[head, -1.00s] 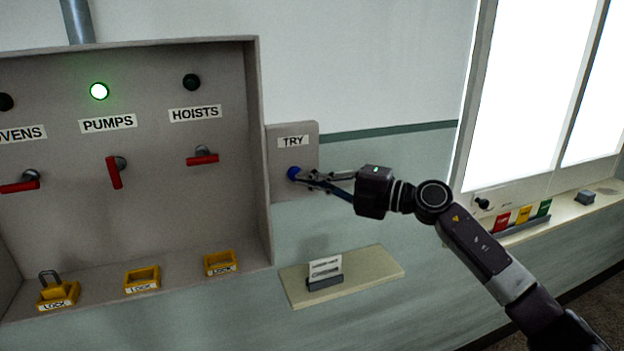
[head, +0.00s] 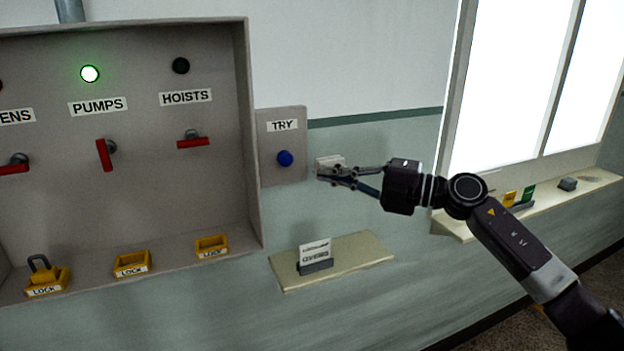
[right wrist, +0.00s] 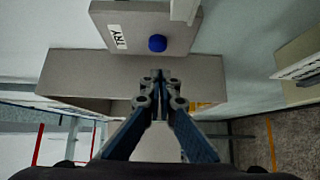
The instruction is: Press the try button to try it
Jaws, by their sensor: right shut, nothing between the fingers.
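The blue try button (head: 285,158) sits on a grey box (head: 268,176) under a TRY label (head: 282,125), to the right of the large switch panel. My right gripper (head: 322,173) is shut and empty. It is to the right of the button and apart from it. In the right wrist view the button (right wrist: 157,43) shows just beyond the closed fingertips (right wrist: 160,78), with a gap between. My left gripper is not in view.
The panel has a lit green PUMPS lamp (head: 89,74), dark lamps, red handles and yellow lock holders (head: 132,263). A small shelf (head: 352,255) with a card (head: 315,253) is below. A window ledge (head: 463,226) is at the right.

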